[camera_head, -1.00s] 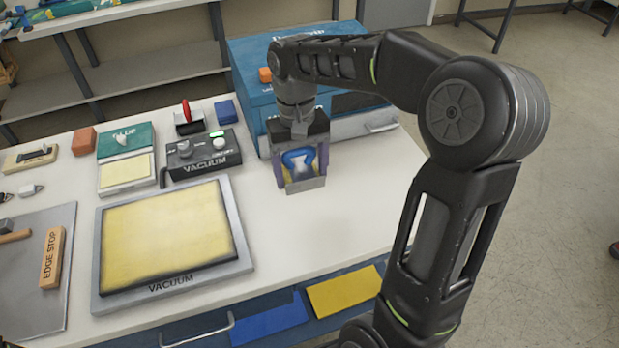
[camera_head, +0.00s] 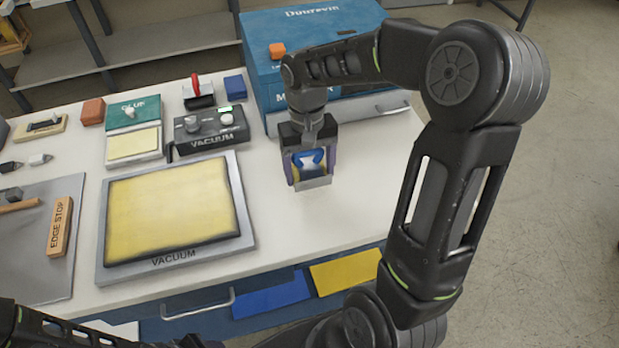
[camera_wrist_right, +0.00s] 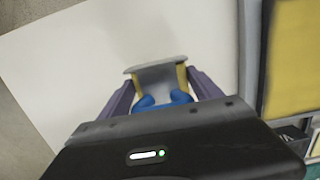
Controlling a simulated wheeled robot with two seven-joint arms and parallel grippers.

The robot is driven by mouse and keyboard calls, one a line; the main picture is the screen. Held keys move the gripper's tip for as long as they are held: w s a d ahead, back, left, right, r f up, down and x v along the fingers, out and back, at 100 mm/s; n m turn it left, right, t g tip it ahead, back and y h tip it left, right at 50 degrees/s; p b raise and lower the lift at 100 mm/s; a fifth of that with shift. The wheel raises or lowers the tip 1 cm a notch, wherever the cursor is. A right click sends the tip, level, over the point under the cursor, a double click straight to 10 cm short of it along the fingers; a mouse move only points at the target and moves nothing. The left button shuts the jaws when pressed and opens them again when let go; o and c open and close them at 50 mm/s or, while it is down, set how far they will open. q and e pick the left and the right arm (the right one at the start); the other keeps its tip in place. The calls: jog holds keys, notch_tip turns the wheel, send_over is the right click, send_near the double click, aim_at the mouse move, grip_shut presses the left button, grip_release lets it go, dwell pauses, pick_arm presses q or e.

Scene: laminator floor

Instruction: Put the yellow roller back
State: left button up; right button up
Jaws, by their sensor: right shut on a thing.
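My right gripper (camera_head: 308,178) points down over the white worktop, in front of the blue machine and right of the vacuum board. It is shut on a tool that appears to be the yellow roller (camera_wrist_right: 182,75). The tool shows yellow sides, a blue part between the fingers and a grey edge at its far end. In the right wrist view the purple fingers (camera_wrist_right: 165,92) flank it. Whether its lower end touches the worktop I cannot tell. My left gripper is not in view; only part of my left arm shows at the bottom left.
The vacuum board (camera_head: 248,238) with its yellow sheet lies left of the gripper. Behind it stand the vacuum control box (camera_head: 210,140), a red-handled tool (camera_head: 197,88) and a blue block (camera_head: 235,86). The blue machine (camera_head: 262,60) stands behind. Worktop right of the gripper is clear.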

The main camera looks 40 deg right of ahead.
aim_at(310, 193)
jog(key=shift+f, duration=0.2)
jog(key=shift+f, duration=1.75)
jog(key=shift+f, duration=0.2)
jog(key=o, duration=1.5)
jog(key=shift+c, duration=0.2)
jog(key=shift+r, duration=0.15)
jog(key=r, duration=0.4)
jog(key=w+r, duration=0.1)
jog(key=r, duration=0.7)
jog(key=shift+w+d, duration=0.15)
jog(key=shift+d, duration=0.05)
